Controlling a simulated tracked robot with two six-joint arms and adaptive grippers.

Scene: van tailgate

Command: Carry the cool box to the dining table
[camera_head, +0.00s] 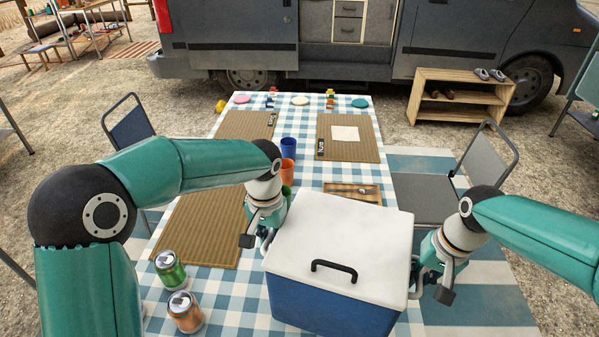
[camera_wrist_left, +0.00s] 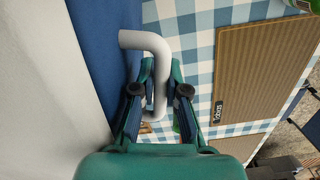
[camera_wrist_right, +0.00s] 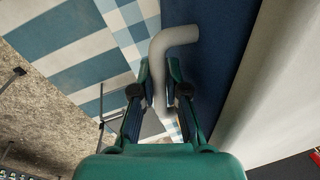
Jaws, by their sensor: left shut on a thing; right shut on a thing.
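The cool box (camera_head: 325,302) is blue with a white lid and a black lid handle. It is over the near end of the dining table (camera_head: 245,300), which has a blue and white checked cloth. Whether it rests on the cloth or hangs just above it I cannot tell. My left gripper (camera_head: 258,236) is shut on the grey side handle (camera_wrist_left: 158,62) at its left. My right gripper (camera_head: 428,284) is shut on the other side handle (camera_wrist_right: 160,60) at its right. The underside of the box is hidden.
A green can (camera_head: 170,270) and an orange can (camera_head: 185,311) stand left of the box. Cups, including a blue one (camera_head: 288,149), and a small wooden tray (camera_head: 353,192) are beyond it. Brown mats (camera_head: 203,228) lie on the cloth. Chairs flank the table; a grey chair (camera_head: 430,197) is at right.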

